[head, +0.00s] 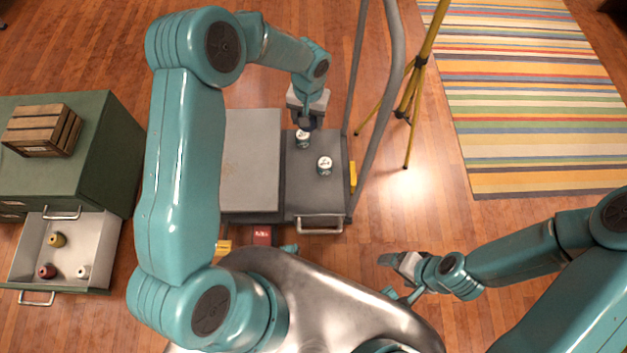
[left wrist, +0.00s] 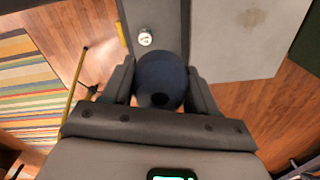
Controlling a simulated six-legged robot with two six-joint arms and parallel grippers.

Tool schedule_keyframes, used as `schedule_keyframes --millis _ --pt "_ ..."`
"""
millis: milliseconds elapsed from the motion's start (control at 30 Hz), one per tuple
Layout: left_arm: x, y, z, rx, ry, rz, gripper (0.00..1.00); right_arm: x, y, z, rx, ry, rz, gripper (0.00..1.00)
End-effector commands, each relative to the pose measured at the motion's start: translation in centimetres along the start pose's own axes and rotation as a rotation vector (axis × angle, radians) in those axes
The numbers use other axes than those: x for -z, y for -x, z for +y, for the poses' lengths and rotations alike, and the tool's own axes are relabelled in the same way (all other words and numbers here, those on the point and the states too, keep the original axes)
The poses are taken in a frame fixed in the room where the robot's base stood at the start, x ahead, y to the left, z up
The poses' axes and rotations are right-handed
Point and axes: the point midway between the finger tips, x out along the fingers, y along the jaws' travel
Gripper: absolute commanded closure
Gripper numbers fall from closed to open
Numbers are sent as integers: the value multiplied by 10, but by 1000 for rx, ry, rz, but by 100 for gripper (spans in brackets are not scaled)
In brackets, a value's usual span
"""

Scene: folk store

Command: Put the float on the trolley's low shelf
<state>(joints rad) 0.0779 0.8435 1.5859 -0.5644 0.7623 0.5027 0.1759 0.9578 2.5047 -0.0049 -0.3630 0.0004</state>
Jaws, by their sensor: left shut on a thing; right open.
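The float is a dark blue ball (left wrist: 160,80) with a dark hole in its near side. My left gripper (head: 307,113) is shut on it, and the fingers flank it in the left wrist view (left wrist: 161,92). In the head view the float (head: 305,123) is mostly hidden under the gripper, over the far part of the trolley's dark grey shelf (head: 315,195). This shelf also shows in the left wrist view (left wrist: 165,15). A paler grey panel (head: 250,160) lies left of it. My right gripper (head: 400,263) is open and empty, low and right of my body.
Two white-topped cans (head: 303,138) (head: 324,166) stand on the dark shelf, one close by the float. A grey upright frame (head: 385,100) and yellow tripod (head: 410,95) stand right. A green cabinet (head: 100,150) has an open drawer (head: 95,235) holding spools.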

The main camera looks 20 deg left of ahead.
Motion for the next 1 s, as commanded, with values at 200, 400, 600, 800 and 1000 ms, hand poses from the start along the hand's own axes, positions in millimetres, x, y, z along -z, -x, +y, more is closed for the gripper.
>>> schedule_keyframes --millis 200,400,600,800,1000 --pt "0 -173 -6 -10 54 -9 72 2 -88 32 0 0 0 15" --pt "-3 -258 -9 -24 87 -9 72 2 -123 44 0 0 0 15" --pt "-5 -291 -10 -30 98 -10 72 3 -134 48 0 0 0 15" --pt "-5 -346 -9 -31 99 -12 72 4 -150 54 0 -1 1 15" --pt "-4 -403 -8 -30 99 -10 72 8 -167 64 -1 -13 13 15"
